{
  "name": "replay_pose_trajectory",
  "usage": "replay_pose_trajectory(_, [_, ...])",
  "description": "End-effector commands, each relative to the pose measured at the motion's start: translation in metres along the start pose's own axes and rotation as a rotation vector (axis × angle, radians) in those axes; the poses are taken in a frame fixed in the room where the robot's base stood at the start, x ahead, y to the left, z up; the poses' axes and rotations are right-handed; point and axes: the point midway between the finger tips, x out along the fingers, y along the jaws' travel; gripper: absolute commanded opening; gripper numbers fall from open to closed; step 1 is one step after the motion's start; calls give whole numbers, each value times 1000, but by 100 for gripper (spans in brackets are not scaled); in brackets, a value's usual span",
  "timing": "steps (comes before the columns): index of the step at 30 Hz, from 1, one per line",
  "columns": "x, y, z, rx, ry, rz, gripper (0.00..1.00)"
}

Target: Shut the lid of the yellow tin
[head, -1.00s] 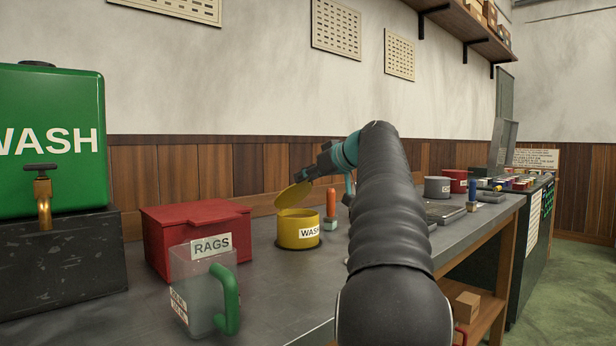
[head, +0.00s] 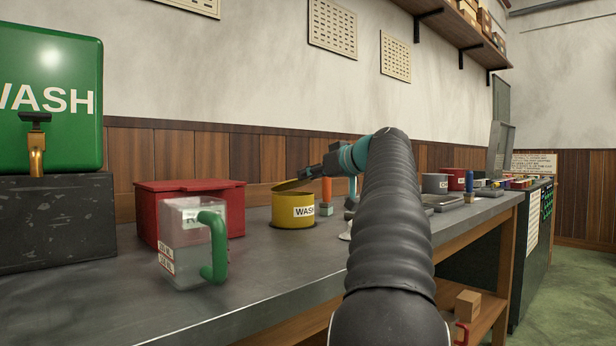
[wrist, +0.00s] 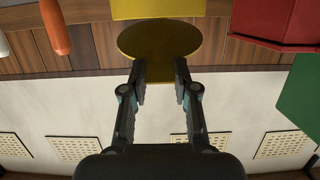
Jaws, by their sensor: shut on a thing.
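The lid also shows as a dark yellow disc in the wrist view (wrist: 160,42), below part of the tin (wrist: 158,8). My gripper (head: 312,176) is at the right edge of the lid and shut on it. In the wrist view the fingertips (wrist: 160,75) show at the lid's near edge; the exact contact between them is hard to see.
A red box (head: 150,215) and a clear jug with a green handle (head: 190,250) stand left of the tin. An orange-handled tool (head: 326,190) stands close on its right. The green wash tank (head: 50,90) is far left.

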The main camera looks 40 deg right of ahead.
Motion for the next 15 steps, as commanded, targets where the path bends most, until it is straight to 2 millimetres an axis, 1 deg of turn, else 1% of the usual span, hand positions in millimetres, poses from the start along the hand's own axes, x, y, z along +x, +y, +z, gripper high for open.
replay_pose_trajectory(6, [0, 0, 2, 1, -6, -1, 0])
replay_pose_trajectory(7, [0, 0, 1, 1, -5, -1, 36])
replay_pose_trajectory(8, [0, 0, 1, 1, -5, -1, 43])
replay_pose_trajectory(9, [0, 0, 1, 1, -5, -1, 53])
replay_pose_trajectory(15, [1, -1, 0, 0, -3, -2, 54])
